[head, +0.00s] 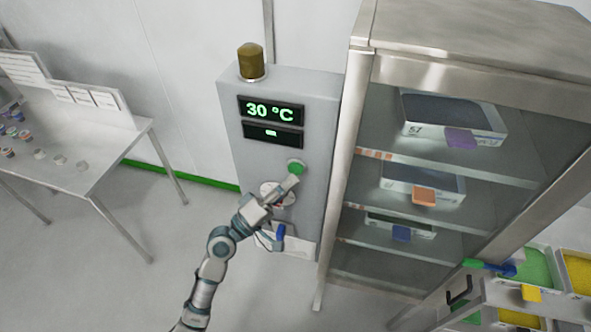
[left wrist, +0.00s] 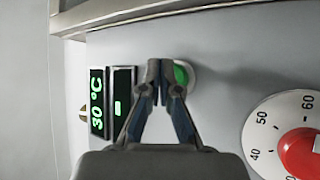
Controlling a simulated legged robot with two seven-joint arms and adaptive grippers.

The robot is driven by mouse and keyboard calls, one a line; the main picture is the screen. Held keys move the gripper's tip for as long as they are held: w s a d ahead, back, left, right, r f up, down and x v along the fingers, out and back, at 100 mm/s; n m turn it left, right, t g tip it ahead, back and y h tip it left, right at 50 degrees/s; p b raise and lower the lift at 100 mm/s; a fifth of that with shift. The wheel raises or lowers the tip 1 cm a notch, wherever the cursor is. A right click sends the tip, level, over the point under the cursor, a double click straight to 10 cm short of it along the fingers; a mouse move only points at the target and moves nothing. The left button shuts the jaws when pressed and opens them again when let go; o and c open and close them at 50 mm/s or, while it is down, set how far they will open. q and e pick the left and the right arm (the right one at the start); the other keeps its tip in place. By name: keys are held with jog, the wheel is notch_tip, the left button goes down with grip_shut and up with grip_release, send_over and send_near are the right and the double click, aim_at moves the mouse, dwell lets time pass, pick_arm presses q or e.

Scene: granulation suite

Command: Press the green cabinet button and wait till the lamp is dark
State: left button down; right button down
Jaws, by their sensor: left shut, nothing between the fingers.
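The grey control cabinet (head: 247,165) stands against the wall and carries a green button (head: 296,167) below its displays. The lamp (head: 251,60) on top is a dull amber-brown and looks unlit. The upper display (head: 271,111) reads 30 °C in green. My left gripper (head: 292,182) is shut and empty, with its fingertips at the button's lower edge. In the left wrist view, the fingertips (left wrist: 160,66) partly cover the green button (left wrist: 182,74); I cannot tell whether they touch it. My right gripper is not in view.
A red dial on a white scale (left wrist: 300,150) sits beside the button. A glass-fronted shelf cabinet (head: 345,150) with boxes stands close on the right. A table (head: 90,150) with small items is at the left. Bins of green and yellow material (head: 540,268) are at lower right.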

pick_arm(q)
jog(key=shift+a, duration=0.1)
dwell(0.4)
jog(key=shift+w, duration=0.1)
jog(key=shift+w, duration=0.25)
jog(key=shift+w+d+b, duration=0.3)
jog(key=shift+w+b, duration=0.05)
jog(key=shift+w, duration=0.1)
dwell(0.9)
jog(key=shift+s+r, duration=0.1)
jog(key=shift+s+a, duration=0.3)
jog(key=shift+s, duration=0.5)
